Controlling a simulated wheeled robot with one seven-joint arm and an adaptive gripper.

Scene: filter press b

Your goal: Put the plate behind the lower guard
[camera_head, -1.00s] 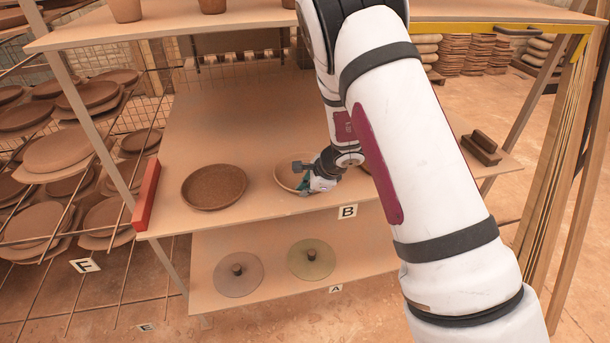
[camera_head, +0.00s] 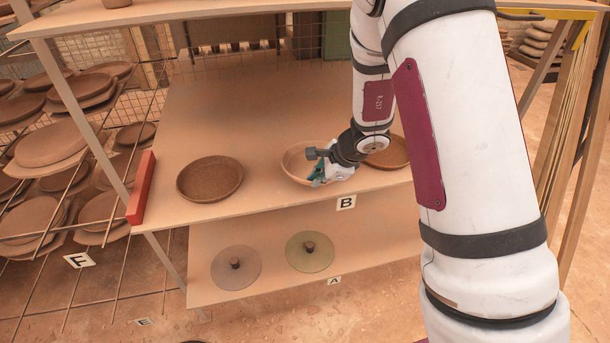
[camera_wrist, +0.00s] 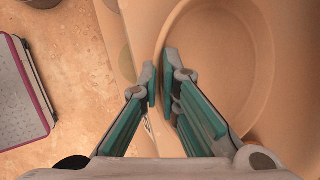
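A pale clay plate (camera_head: 293,160) is at the middle of shelf B, partly hidden by my gripper. My gripper (camera_wrist: 159,82) has its fingers close together on either side of the plate's near rim and looks shut on it. The plate (camera_wrist: 225,60) fills the right of the wrist view. I cannot tell whether it is clear of the shelf. A red bar (camera_head: 141,187) stands along the shelf's left edge; it may be the lower guard, but no label shows this.
A dark brown plate (camera_head: 210,179) lies between the red bar and the pale plate. Another brown plate (camera_head: 388,152) lies just right of my gripper. Lower shelf A (camera_head: 208,292) holds two discs with knobs. The back of shelf B (camera_head: 250,110) is clear.

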